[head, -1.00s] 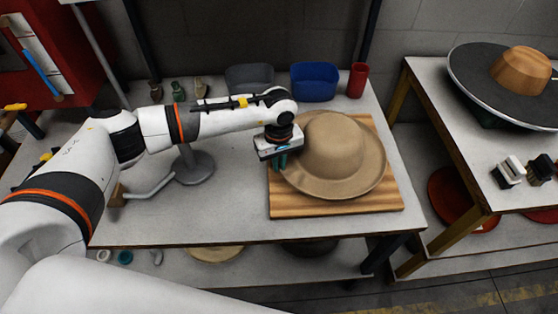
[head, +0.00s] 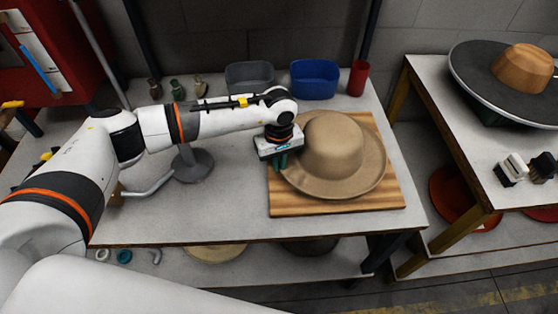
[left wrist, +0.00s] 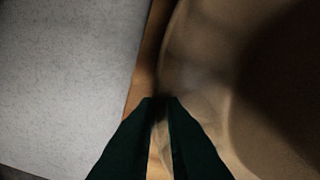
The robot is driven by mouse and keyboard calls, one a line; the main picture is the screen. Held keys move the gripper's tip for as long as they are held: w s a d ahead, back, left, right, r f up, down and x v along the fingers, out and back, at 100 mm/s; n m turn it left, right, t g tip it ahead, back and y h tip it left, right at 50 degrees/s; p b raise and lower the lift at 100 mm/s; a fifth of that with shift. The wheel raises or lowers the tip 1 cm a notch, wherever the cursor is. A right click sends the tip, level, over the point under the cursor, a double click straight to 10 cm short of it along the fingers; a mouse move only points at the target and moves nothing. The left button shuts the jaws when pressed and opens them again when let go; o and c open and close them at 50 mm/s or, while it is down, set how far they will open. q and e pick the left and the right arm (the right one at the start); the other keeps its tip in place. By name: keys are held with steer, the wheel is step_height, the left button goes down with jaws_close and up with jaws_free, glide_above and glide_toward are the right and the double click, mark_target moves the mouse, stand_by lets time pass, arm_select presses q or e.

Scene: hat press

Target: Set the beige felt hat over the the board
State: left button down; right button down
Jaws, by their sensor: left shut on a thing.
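The beige felt hat (head: 334,146) sits crown up over the wooden board (head: 345,204) on the table. The board's front strip and right side show, and the hat covers much of the rest. My left gripper (head: 281,164) points down at the hat's left brim and is shut on it. In the left wrist view its dark green fingers (left wrist: 160,105) meet the brim edge of the hat (left wrist: 200,60), with a strip of board beside it. Whether the brim lies flat on the board under the fingers is hidden. My right gripper is not in view.
A grey bin (head: 250,77), a blue bin (head: 315,79) and a red cup (head: 357,78) stand along the back. A grey stand (head: 193,165) is left of the board. The table front (head: 190,222) is clear. A second table (head: 450,150) stands right.

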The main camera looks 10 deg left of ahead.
arm_select(q)
steer(key=shift+f, duration=0.1)
steer(key=c, duration=1.4)
jaws_free()
step_height(320, 180, up, 12)
steer(key=b, duration=0.3)
